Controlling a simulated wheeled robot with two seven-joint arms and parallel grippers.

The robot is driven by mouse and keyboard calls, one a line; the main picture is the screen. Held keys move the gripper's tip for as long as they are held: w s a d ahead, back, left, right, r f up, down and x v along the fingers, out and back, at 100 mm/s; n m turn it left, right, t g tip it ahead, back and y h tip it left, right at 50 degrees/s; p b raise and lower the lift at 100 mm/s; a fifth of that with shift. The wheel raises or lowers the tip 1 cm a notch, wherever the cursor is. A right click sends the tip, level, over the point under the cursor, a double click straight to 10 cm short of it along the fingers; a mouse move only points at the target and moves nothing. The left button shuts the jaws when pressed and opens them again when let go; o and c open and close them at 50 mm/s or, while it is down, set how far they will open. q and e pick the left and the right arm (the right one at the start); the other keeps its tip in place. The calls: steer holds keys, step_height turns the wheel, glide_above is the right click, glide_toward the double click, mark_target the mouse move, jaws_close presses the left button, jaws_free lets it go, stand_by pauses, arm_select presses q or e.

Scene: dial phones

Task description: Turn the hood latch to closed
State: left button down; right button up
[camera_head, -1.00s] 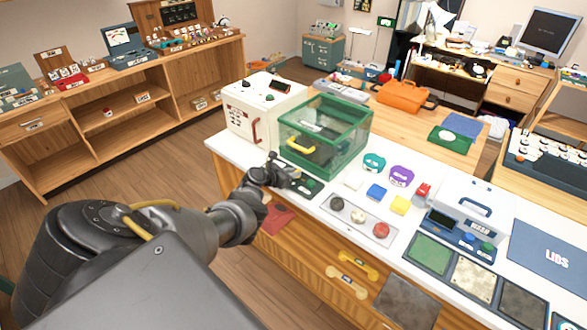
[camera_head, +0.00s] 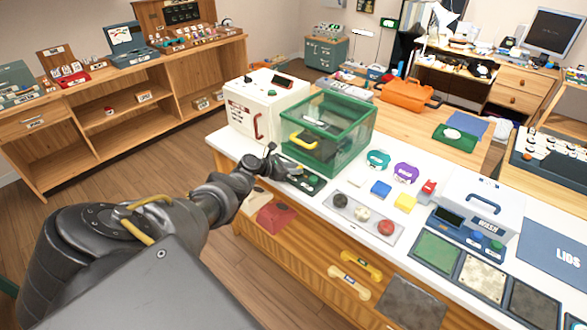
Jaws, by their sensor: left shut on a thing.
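The hood is a green-framed clear box (camera_head: 343,152) with a yellow handle (camera_head: 303,143) on its front, standing on the white bench, its lid down. A dark control panel (camera_head: 313,186) with green buttons lies at the front foot of the hood, by the bench edge. My left gripper (camera_head: 272,161) is at the left end of this panel, in front of the hood's lower left corner. It is shut on a small dark part, seemingly the hood latch. Its fingers largely hide that part, so I cannot tell the latch's angle. My right gripper is not in view.
A white machine (camera_head: 262,109) with a red handle stands left of the hood. A red object (camera_head: 276,216) sits below the bench edge under my left arm.

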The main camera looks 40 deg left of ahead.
arm_select(q)
steer(key=c, duration=1.5)
jaws_free()
steer(key=shift+w+r, duration=0.1)
steer(key=shift+o, duration=1.1)
steer(key=p+v, duration=0.6)
steer(key=v, duration=0.4)
steer(key=shift+s+a, duration=0.25)
steer(key=shift+s, duration=0.05)
